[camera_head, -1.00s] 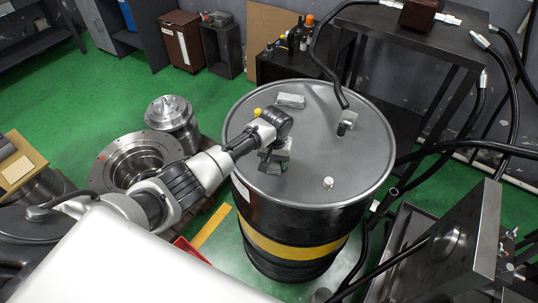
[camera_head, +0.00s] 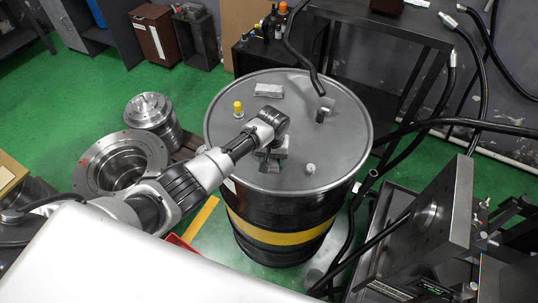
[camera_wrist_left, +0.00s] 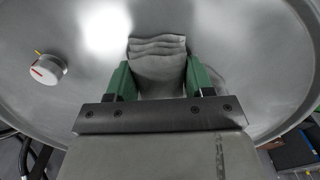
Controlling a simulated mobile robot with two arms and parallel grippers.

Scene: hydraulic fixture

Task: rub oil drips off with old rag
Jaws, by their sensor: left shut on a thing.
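My left gripper (camera_head: 270,158) reaches over the grey drum lid (camera_head: 335,150) near its front edge. In the left wrist view, the green fingers (camera_wrist_left: 160,82) are shut on a folded grey rag (camera_wrist_left: 157,58). The rag also shows in the head view (camera_head: 282,149), partly hidden by the gripper. It is low over the lid; I cannot tell whether it touches. No oil drips can be made out clearly on the lid. My right gripper is out of view.
On the lid are a flat grey block (camera_head: 269,90), a yellow-topped fitting (camera_head: 238,108), a small pale cap (camera_head: 310,168) and a dark fitting (camera_head: 321,115). A black hose (camera_head: 302,55) hangs over the back rim. The lid's right side is mostly clear.

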